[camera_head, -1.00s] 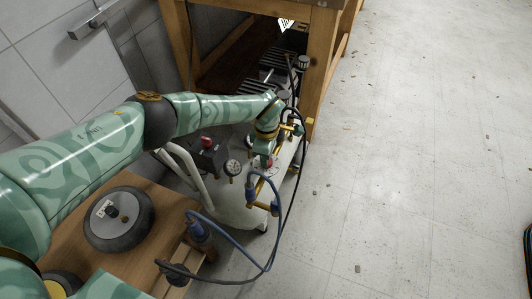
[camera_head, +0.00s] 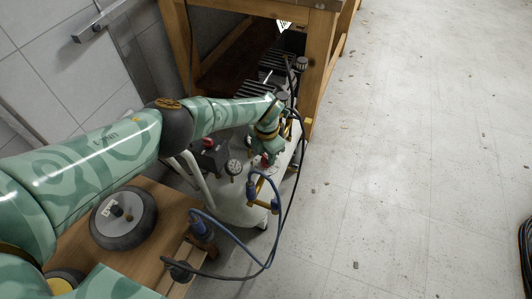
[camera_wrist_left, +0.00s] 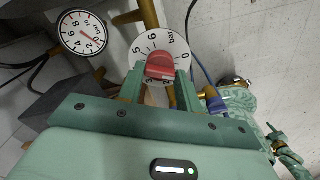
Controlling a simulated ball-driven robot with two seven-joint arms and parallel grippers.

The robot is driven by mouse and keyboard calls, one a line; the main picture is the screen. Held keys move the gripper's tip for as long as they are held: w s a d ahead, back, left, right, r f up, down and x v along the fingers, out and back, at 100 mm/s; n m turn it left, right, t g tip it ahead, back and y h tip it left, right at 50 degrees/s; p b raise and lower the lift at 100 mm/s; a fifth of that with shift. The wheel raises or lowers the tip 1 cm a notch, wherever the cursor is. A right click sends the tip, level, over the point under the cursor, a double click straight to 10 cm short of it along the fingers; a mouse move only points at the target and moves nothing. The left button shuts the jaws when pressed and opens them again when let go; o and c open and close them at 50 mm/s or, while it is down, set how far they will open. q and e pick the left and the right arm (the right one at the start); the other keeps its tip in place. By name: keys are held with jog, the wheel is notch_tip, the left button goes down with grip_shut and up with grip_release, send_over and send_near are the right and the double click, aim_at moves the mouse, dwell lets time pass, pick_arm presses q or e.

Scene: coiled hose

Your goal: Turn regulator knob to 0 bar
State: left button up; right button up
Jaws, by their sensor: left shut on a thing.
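The red regulator knob (camera_wrist_left: 160,66) sits in the middle of a white dial (camera_wrist_left: 141,46) with numbers and "bar", in the left wrist view. The 0 is on the dial's right side; the 5 and 6 are at upper left and top. I cannot read the knob's setting. My left gripper (camera_wrist_left: 161,78) is shut on the knob, a finger on each side. In the head view, my left gripper (camera_head: 264,158) is at the regulator, with red showing beside it. A round white gauge (camera_head: 234,167) is left of it and shows in the wrist view (camera_wrist_left: 83,32). My right gripper is not in view.
A blue hose (camera_head: 232,238) and a black cable (camera_head: 300,155) loop near the regulator. A wooden bench (camera_head: 318,70) stands behind. The floor at right (camera_head: 420,130) is mostly clear.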

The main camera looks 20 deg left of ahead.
pick_arm(q)
jog(key=n, duration=0.2)
jog(key=shift+r+n, duration=0.1)
jog(key=shift+n, duration=1.2)
jog(key=shift+n+p, duration=0.3)
jog(key=shift+n, duration=0.2)
jog(key=o, duration=1)
jog(key=shift+w, duration=0.1)
